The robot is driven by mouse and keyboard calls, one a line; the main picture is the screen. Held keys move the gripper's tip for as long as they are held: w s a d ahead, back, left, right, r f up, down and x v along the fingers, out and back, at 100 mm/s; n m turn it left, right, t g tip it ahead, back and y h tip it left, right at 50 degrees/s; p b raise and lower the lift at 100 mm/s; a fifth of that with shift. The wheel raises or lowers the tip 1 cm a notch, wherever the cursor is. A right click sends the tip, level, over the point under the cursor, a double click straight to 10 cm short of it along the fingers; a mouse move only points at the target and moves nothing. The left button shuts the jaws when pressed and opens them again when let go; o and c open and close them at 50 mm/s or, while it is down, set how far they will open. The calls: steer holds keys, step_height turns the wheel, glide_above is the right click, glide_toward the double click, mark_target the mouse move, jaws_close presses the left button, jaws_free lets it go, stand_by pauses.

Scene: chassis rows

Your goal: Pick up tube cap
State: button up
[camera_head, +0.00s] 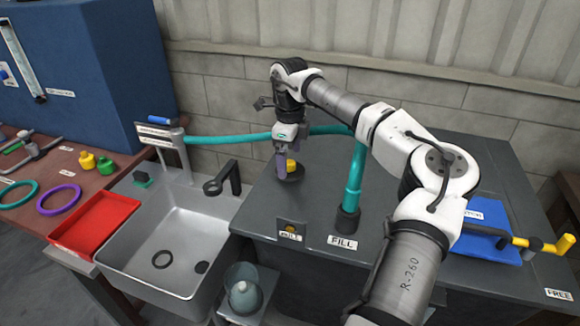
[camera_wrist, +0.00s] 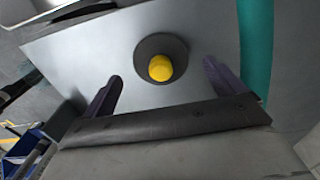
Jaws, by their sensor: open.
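A small yellow cap-like piece (camera_head: 291,165) stands on a dark round base on the grey bench top; I take it for the tube cap. In the wrist view the yellow piece (camera_wrist: 160,68) sits on its dark disc (camera_wrist: 176,46), between and a little beyond my two purple fingers. My gripper (camera_wrist: 163,74) is open and empty, with one finger on each side. In the head view my gripper (camera_head: 281,160) points down at the yellow piece and partly hides it. The exact height gap cannot be told.
A teal hose (camera_head: 228,139) runs behind my gripper to a teal upright pipe (camera_head: 355,180) close on the right. A blue mat (camera_head: 490,240) lies at the right. The bench between is mostly clear.

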mark_target(290, 162)
steer(key=shift+f, duration=1.35)
steer(key=c, duration=1.1)
step_height(290, 162, up, 20)
steer(key=shift+r+b, duration=0.1)
steer(key=shift+b, duration=1.15)
